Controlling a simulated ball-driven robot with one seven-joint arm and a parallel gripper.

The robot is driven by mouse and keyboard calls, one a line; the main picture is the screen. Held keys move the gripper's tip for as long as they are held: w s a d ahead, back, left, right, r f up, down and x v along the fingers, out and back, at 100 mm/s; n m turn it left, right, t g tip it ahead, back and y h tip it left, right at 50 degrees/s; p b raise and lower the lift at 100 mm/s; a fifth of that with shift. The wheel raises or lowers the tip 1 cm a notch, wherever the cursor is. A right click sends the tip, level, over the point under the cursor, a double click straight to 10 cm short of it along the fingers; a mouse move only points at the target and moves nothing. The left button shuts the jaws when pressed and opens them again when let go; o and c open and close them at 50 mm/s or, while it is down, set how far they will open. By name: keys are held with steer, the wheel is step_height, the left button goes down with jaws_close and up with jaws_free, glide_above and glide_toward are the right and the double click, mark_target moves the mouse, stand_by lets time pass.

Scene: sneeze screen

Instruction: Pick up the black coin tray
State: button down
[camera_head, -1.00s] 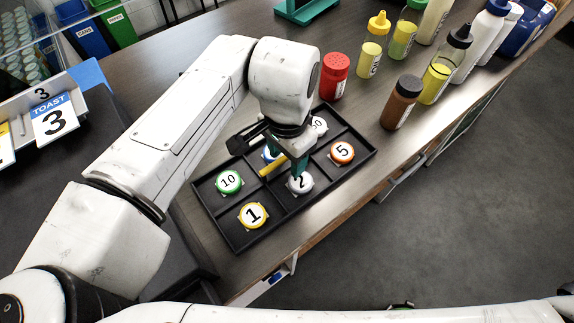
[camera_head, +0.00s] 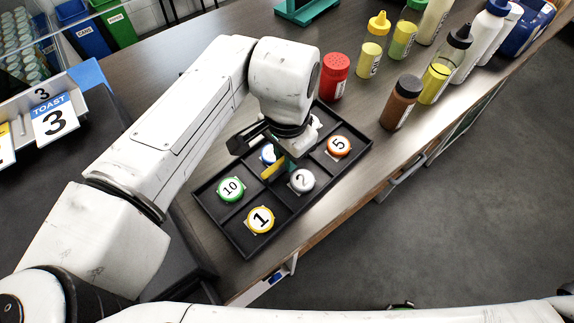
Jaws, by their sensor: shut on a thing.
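The black coin tray (camera_head: 283,208) is on the wooden counter, divided into compartments. It holds numbered round tokens: a green 10 (camera_head: 230,189), a yellow 1 (camera_head: 260,219), a grey 2 (camera_head: 302,180) and an orange 5 (camera_head: 338,146). A blue token is partly hidden behind my gripper, and another pale one is mostly hidden. My gripper (camera_head: 280,168) reaches down into the middle of the tray. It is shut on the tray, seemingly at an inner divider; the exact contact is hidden. I cannot tell whether the tray is clear of the counter.
A red shaker (camera_head: 334,77) and a brown bottle (camera_head: 401,102) stand close behind and right of the tray. Several sauce bottles stand farther back. The counter's front edge (camera_head: 330,222) is near the tray. A TOAST sign (camera_head: 54,118) is at left.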

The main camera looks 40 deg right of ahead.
steer(key=shift+r+p, duration=1.85)
steer(key=shift+r, duration=0.2)
